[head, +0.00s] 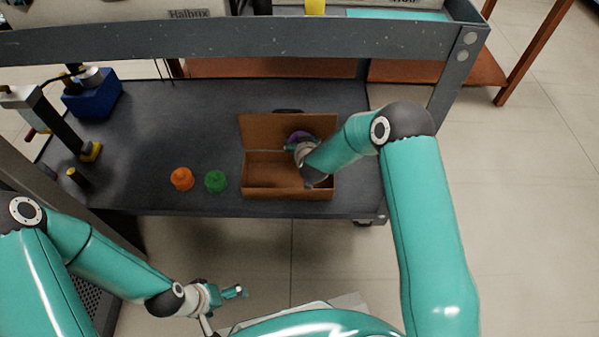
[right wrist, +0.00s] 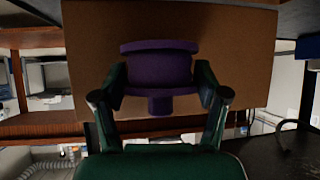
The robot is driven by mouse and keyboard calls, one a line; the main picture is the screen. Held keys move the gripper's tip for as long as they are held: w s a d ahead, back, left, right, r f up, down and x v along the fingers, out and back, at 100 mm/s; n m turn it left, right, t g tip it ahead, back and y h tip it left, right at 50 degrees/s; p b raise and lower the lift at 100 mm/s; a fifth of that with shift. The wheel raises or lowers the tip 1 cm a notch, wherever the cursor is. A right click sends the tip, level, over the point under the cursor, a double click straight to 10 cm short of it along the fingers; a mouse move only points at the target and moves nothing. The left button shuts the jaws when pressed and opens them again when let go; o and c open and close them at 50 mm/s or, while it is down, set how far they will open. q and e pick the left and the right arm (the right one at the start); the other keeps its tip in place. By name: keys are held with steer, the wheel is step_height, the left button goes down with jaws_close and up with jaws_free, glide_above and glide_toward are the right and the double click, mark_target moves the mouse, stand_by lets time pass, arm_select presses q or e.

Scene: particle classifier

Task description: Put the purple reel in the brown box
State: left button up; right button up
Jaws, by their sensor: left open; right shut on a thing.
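The purple reel (right wrist: 160,72) is between the two fingers of my right gripper (right wrist: 161,92), which is shut on it. In the head view a small part of the reel (head: 299,136) shows beyond my right wrist, in front of the raised lid of the brown box (head: 286,194). The box stands open on the dark bench. My right gripper is over the box, and its fingers are largely hidden there by my wrist. The brown lid (right wrist: 225,50) fills the background of the right wrist view. My left gripper (head: 236,292) is open and empty, in front of the bench at lower left.
An orange reel (head: 181,179) and a green reel (head: 215,181) stand on the bench (head: 200,120) left of the box. A blue-based device (head: 93,97) is at the back left. A grey beam (head: 240,38) crosses behind the bench top. The bench middle is clear.

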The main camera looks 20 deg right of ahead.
step_height(320, 180, down, 13)
steer(key=b, duration=0.4)
steer(key=shift+f+b, duration=0.1)
steer(key=shift+b, duration=0.2)
steer(key=shift+f, duration=0.1)
steer(key=o, duration=1.8)
steer(key=shift+a, duration=0.1)
steer(key=shift+c, duration=0.2)
